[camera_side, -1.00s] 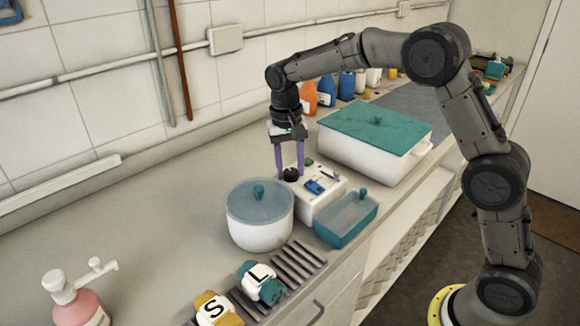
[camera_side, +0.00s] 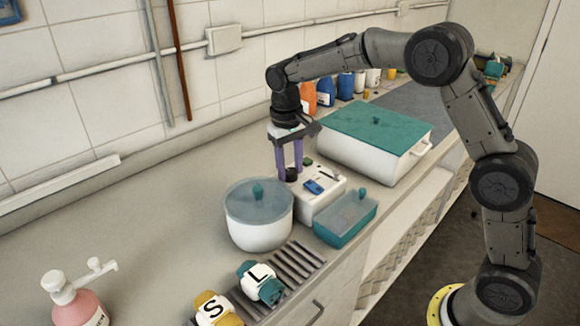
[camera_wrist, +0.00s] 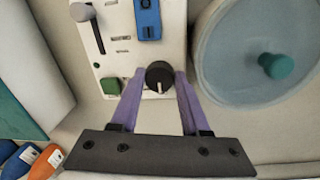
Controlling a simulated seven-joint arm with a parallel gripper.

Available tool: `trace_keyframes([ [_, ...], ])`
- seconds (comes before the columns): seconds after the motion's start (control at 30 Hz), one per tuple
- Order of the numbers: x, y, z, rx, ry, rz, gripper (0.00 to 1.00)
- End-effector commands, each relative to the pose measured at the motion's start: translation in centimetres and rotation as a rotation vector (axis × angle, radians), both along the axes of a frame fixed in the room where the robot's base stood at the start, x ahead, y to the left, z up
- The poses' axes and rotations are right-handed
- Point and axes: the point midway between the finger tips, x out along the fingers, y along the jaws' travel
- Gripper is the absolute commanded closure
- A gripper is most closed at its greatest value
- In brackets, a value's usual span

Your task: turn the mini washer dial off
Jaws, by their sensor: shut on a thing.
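The mini washer is a white box with a control panel, standing on the counter (camera_side: 322,204). Its round black dial (camera_wrist: 158,74) sits at a corner of the panel and also shows in the side view (camera_side: 291,174). A pale pointer mark on the dial points toward the bottom of the wrist view. My gripper (camera_wrist: 158,82) has its two purple fingers on either side of the dial and is shut on it. In the side view my gripper (camera_side: 290,170) points straight down at the panel. The finger contact is partly hidden there.
A white pot with a teal knob (camera_side: 258,228) stands close beside the washer. A small teal glass-lidded dish (camera_side: 345,220) is on its other side. A large white teal-lidded box (camera_side: 375,150) stands behind. The panel also has a blue switch (camera_wrist: 148,18), slider (camera_wrist: 97,35) and green button (camera_wrist: 111,86).

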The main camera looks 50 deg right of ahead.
Motion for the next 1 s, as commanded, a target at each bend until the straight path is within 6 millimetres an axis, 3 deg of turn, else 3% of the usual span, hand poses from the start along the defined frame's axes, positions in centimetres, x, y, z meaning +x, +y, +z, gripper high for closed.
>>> trace_keyframes([
  [0.17,0.1,0.0,0.2,-0.002,-0.006,0.002,1.00],
  [0.2,0.1,0.0,0.2,-0.002,-0.006,0.002,0.51],
  [0.37,0.1,0.0,0.1,-0.001,-0.004,0.001,0.24],
  [0.73,0.1,0.0,0.6,-0.001,-0.003,0.000,0.24],
  [0.87,0.1,0.1,2.2,0.000,-0.006,0.000,0.24],
  [1.0,0.2,0.3,5.2,0.000,-0.008,0.001,0.24],
])
